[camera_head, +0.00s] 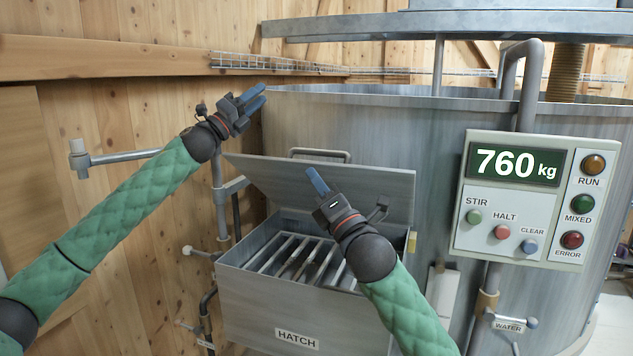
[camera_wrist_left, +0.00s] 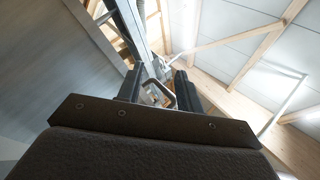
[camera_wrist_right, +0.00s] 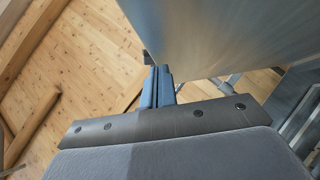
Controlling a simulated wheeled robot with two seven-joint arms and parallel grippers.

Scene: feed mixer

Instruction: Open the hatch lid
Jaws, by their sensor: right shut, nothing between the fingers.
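The hatch lid (camera_head: 350,188) is a grey metal plate with a bar handle (camera_head: 320,155) at its upper edge. It stands raised and tilted at the back of the hatch box (camera_head: 297,337), so the slatted grate (camera_head: 295,258) inside shows. My right gripper (camera_head: 317,181) is shut and empty, its fingers in front of the lid's face. In the right wrist view the shut fingers (camera_wrist_right: 158,85) are close to the lid (camera_wrist_right: 215,35); contact is unclear. My left gripper (camera_head: 252,98) is raised left of the lid, apart from it, with its fingers spread. The left wrist view shows the spread fingers (camera_wrist_left: 158,88).
The mixer tank (camera_head: 400,130) stands behind the hatch. A control panel (camera_head: 535,200) reading 760 kg is on the right. Pipes with a grey lever (camera_head: 120,157) run along the left by the wooden wall (camera_head: 120,115). A water valve (camera_head: 510,324) is at lower right.

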